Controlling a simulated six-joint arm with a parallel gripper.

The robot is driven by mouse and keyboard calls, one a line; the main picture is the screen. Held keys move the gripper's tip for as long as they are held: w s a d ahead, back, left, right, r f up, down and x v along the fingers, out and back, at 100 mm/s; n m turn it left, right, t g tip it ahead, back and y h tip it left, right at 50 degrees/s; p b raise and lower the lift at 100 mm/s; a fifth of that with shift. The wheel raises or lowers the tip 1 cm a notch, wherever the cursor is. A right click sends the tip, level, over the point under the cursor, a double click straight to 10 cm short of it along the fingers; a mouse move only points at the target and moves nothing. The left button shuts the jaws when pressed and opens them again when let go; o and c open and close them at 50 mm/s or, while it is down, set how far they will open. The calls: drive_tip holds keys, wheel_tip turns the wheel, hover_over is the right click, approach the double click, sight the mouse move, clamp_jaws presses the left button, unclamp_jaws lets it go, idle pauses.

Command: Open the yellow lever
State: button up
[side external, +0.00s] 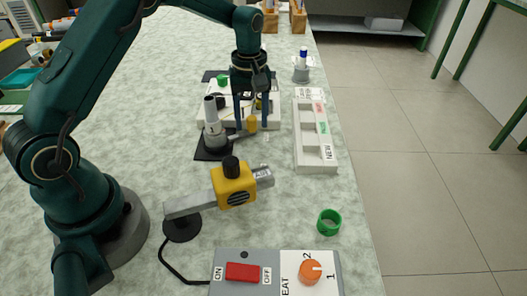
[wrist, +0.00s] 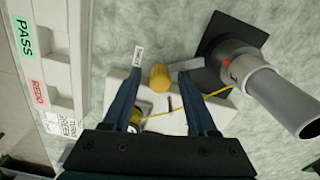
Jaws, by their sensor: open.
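The grip also shows in the wrist view (wrist: 159,77). My gripper (side external: 252,127) points down over it, with one dark finger on each side. In the wrist view the fingers are apart and the grip appears between their tips. I cannot tell whether either finger touches it.
A white labelled tray (side external: 302,150) lies to the right. A yellow block (side external: 233,185) on a grey arm stands nearer the camera. A green ring (side external: 329,222) and a switch box (side external: 262,254) are at the front. Bare tabletop (side external: 130,130) lies to the left.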

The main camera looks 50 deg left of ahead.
drive_tip(key=shift+f, duration=0.1)
clamp_jaws()
idle(1.4)
